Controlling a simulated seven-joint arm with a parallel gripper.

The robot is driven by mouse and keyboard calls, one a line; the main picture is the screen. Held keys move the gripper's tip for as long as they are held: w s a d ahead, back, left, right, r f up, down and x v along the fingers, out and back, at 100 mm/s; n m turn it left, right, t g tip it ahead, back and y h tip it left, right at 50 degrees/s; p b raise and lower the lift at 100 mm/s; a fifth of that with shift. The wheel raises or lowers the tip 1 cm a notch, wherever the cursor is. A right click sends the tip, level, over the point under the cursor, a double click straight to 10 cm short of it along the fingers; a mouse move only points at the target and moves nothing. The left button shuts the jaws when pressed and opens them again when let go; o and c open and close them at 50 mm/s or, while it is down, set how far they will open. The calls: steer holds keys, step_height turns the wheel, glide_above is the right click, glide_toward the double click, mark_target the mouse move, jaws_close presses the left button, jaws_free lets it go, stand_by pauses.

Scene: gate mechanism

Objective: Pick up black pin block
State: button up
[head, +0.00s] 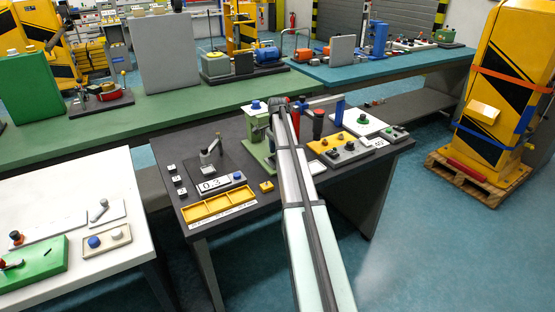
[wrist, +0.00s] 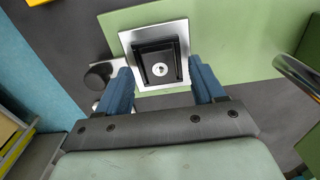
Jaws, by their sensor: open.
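In the wrist view a black square block (wrist: 157,47) with a round silver pin in its face sits on a silver square plate (wrist: 128,40) over a green surface. I take it to be the black pin block. My gripper (wrist: 161,74) is open. Its two blue fingers are to the left and right of the block, with gaps to the block's sides. The fingertips overlap the plate's lower edge in view; whether they touch it I cannot tell. In the head view my arm reaches over the dark table (head: 228,246), and I cannot make out the block there.
A black round knob (wrist: 97,76) is left of the plate and a metal rod (wrist: 299,76) is at the right. In the head view a green stand (head: 258,142) is beside my arm. A yellow tray (head: 219,208) and a grey button box (head: 349,154) flank the arm.

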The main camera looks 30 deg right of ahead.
steer(key=shift+f, duration=0.3)
jaws_close()
stand_by(0.5)
